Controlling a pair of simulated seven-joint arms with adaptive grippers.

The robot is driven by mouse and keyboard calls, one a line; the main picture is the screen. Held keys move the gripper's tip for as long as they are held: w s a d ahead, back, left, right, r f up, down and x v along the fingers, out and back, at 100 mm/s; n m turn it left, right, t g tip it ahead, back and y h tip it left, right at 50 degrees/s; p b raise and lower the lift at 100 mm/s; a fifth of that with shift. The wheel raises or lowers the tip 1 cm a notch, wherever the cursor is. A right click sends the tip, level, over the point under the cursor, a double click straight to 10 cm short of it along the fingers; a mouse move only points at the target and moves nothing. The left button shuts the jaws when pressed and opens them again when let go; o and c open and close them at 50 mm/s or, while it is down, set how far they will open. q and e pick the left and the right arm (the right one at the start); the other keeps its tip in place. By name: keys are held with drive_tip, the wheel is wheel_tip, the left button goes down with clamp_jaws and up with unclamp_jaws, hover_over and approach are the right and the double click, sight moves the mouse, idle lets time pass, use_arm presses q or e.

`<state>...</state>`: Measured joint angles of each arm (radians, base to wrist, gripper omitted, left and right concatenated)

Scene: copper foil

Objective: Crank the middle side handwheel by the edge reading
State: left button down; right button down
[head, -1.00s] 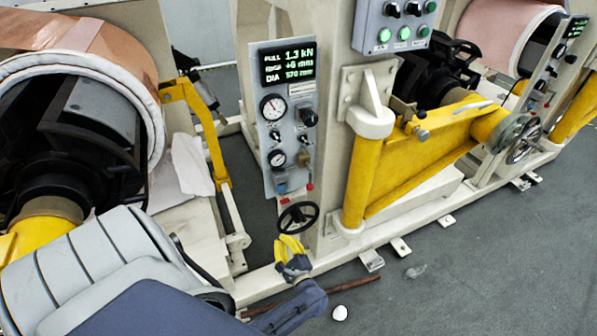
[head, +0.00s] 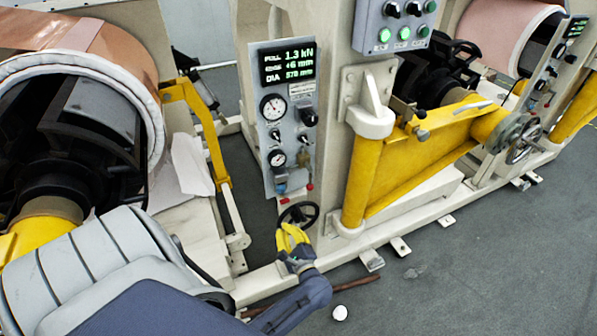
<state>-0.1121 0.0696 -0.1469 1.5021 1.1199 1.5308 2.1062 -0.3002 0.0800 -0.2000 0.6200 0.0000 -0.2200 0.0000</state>
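The middle side handwheel (head: 311,209) is a small black wheel low on the cream post, below the gauge panel. My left gripper (head: 293,232), with yellow fingers, is at the lower left of the wheel and overlaps its rim in the picture. The fingers look slightly apart, but I cannot tell whether they grip the rim. My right gripper is not in view.
A copper foil roll (head: 118,52) stands at the left. A yellow swing arm (head: 415,158) is right of the post. Another handwheel (head: 524,140) is at the far right. A brown rod (head: 352,283) and a white round object (head: 340,313) lie on the open grey floor.

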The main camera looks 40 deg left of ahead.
use_arm(q)
drive_tip(key=shift+f, duration=0.1)
drive_tip(key=shift+s+a+f, duration=0.1)
drive_tip(key=shift+s+f, duration=0.2)
drive_tip(key=shift+f, duration=0.1)
drive_tip(key=v, duration=0.9)
idle(0.4)
drive_tip(key=shift+r, duration=0.1)
